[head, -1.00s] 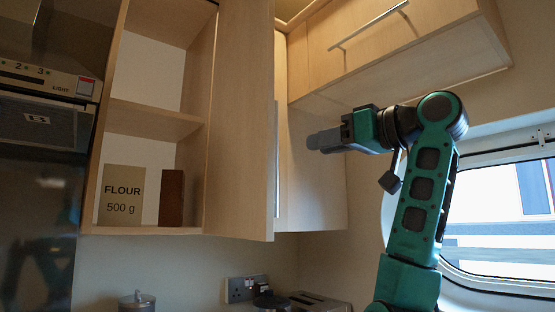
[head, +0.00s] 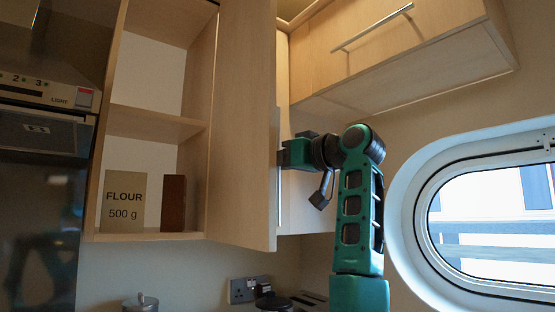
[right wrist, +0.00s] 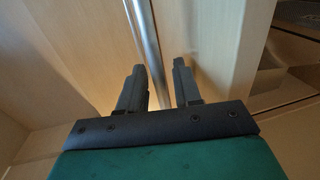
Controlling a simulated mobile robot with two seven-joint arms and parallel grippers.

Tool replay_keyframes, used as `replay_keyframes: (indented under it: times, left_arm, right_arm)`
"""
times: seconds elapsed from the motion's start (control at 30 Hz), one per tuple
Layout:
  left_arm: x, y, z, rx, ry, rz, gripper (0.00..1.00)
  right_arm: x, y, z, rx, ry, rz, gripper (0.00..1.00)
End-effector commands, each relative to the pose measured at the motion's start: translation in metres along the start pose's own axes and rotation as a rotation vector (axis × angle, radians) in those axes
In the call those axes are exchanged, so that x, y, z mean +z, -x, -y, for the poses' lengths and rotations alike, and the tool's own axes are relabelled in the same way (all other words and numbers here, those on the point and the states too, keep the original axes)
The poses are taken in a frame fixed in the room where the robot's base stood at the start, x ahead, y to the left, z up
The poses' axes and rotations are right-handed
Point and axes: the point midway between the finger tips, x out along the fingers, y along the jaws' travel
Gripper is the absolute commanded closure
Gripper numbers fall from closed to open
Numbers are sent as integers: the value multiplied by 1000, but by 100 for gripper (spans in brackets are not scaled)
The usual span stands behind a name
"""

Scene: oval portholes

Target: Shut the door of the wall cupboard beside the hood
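The wall cupboard (head: 155,236) beside the hood stands open. Its pale wood door (head: 243,130) is swung out toward me, with a vertical metal handle (head: 279,185) near its free edge. In the right wrist view the handle (right wrist: 146,40) runs between the two fingers of my right gripper (right wrist: 160,75). The fingers are apart, with a clear gap between the bar and the right finger; contact with the left finger cannot be told. In the head view the right gripper (head: 283,157) is at the door's outer side, its fingertips partly hidden. My left gripper is not in view.
The cupboard holds a flour packet (head: 124,202) and a brown box (head: 173,203). The hood (head: 45,110) is at the left. An upper cupboard (head: 370,45) juts out above my right arm. A porthole (head: 490,215) is at the right. A lidded jar (head: 140,303) stands below.

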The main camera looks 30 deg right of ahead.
Motion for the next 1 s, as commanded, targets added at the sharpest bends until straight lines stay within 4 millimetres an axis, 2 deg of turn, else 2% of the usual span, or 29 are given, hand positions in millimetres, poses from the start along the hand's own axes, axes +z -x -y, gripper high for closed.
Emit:
replay_keyframes:
  times: [0.2,0.53,1.0]
  left_arm:
    - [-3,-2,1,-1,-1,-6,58]
    - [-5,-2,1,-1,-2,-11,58]
    - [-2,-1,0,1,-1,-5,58]
  right_arm:
    - [0,0,0,0,0,0,68]
    - [0,0,0,0,0,-1,99]
    - [0,1,0,1,0,-1,100]
